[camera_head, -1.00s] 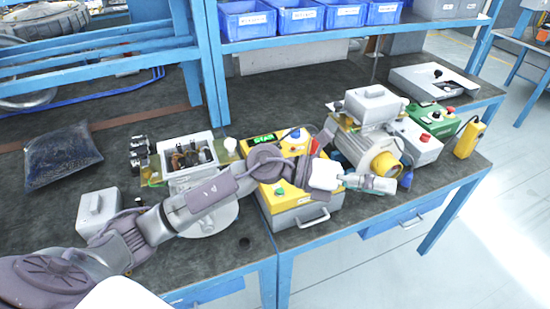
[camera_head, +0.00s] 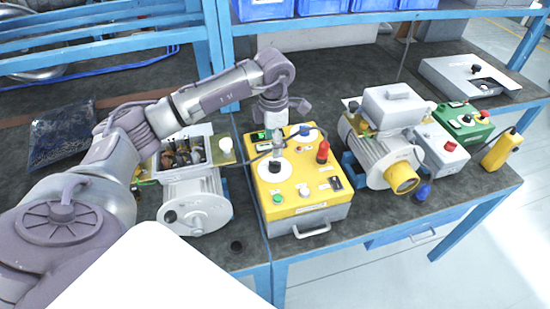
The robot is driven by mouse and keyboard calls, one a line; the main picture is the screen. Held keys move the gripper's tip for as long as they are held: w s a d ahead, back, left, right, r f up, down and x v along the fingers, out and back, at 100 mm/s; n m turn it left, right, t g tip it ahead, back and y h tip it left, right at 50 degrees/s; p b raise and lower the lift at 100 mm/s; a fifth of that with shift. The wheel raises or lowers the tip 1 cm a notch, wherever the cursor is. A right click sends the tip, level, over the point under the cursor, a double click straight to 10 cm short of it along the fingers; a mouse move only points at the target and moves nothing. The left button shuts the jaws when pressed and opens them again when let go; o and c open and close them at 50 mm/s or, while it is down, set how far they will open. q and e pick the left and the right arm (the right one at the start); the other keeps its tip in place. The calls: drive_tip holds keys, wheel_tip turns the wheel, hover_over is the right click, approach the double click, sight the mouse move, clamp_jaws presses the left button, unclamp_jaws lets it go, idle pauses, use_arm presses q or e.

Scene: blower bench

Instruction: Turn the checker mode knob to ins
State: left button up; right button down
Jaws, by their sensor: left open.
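The checker (camera_head: 318,203) is a box with a yellow top panel and grey body near the front edge of the bench. Its mode knob (camera_head: 272,169) appears as a dark knob on a round white dial, left of the panel's middle. I cannot read the dial marks or which one it points to. My left gripper (camera_head: 277,150) points down over the panel, just behind and above the knob. It is open, and its fingers are small and partly merge with the panel behind. I cannot tell whether they touch the knob. My right gripper is not in view.
The panel also has a red button (camera_head: 322,153), a green button (camera_head: 277,198) and a blue part (camera_head: 305,131). An opened motor (camera_head: 195,207) stands close on the left, another motor (camera_head: 385,160) on the right. A yellow pendant (camera_head: 497,150) lies far right.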

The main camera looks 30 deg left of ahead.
sight(275, 162)
use_arm(q)
drive_tip(key=f, duration=0.4)
drive_tip(key=shift+w+p, duration=0.2)
drive_tip(key=shift+p, duration=0.2)
wheel_tip(275, 162, down, 4)
drive_tip(key=shift+r+p, duration=0.25)
drive_tip(key=shift+p, duration=0.1)
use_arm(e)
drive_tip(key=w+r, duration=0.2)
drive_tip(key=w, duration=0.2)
use_arm(q)
drive_tip(key=shift+f, duration=0.45)
drive_tip(key=c, duration=1.1)
drive_tip(key=shift+f+m+b, duration=0.25)
drive_tip(key=shift+m+b, duration=0.45)
drive_tip(key=shift+b, duration=0.25)
drive_tip(key=shift+c, duration=0.2)
drive_tip(key=m+b, duration=0.3)
drive_tip(key=shift+b, duration=0.35)
drive_tip(key=m+b, duration=0.2)
drive_tip(key=m, duration=0.1)
drive_tip(key=shift+b, duration=0.35)
drive_tip(key=shift+r+m+b, duration=0.15)
drive_tip(key=shift+m+b, duration=0.6)
drive_tip(key=shift+m, duration=0.45)
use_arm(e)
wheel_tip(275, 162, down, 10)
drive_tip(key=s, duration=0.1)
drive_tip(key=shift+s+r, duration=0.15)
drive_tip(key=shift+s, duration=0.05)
